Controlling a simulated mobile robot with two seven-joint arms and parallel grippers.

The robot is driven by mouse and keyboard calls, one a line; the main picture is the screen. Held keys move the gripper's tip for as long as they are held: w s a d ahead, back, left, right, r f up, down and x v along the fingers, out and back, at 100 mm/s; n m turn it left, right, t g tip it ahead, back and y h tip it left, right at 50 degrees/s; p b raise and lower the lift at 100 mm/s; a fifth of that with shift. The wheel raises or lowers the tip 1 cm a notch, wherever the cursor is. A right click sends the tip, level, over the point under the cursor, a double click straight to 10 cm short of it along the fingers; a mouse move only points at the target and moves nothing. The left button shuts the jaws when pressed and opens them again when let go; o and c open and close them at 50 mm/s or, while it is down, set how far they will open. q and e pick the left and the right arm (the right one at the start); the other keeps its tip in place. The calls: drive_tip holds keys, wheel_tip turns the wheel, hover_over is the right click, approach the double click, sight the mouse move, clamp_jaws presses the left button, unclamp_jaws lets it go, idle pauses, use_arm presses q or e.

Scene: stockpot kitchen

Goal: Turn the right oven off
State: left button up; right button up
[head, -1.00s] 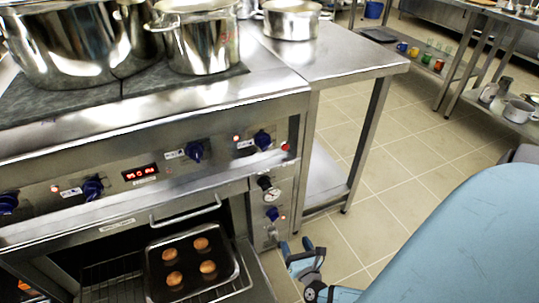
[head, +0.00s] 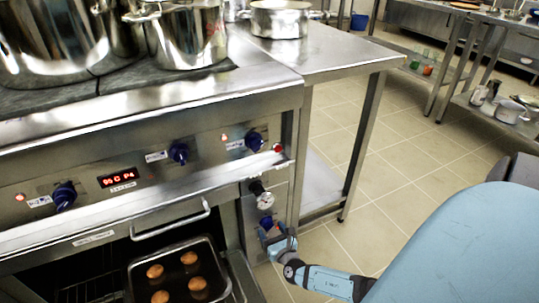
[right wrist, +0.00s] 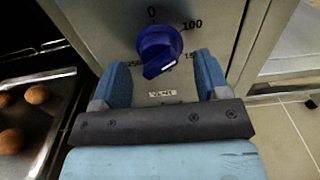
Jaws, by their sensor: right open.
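The blue oven knob (right wrist: 160,48) sits on the right control panel, with 0 printed above it and 100 to its upper right. Its white mark points down and slightly right. In the head view the knob (head: 266,224) is low on the panel, below a round gauge (head: 265,200). My right gripper (right wrist: 161,66) is open, with one finger on each side below the knob; contact cannot be told. In the head view the right gripper (head: 281,245) is at the panel's lower front. My left gripper is not in view.
The oven door is open below a handle (head: 170,220), with a tray (head: 228,268) of several cookies. More blue knobs (head: 178,153) line the stove front. Large pots (head: 188,35) stand on top.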

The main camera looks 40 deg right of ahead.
drive_tip(key=shift+w+d, duration=0.2)
drive_tip(key=shift+w, duration=0.5)
drive_tip(key=shift+w+d, duration=0.1)
drive_tip(key=shift+w, duration=0.05)
drive_tip(key=shift+c, duration=0.4)
drive_tip(key=c, duration=0.8)
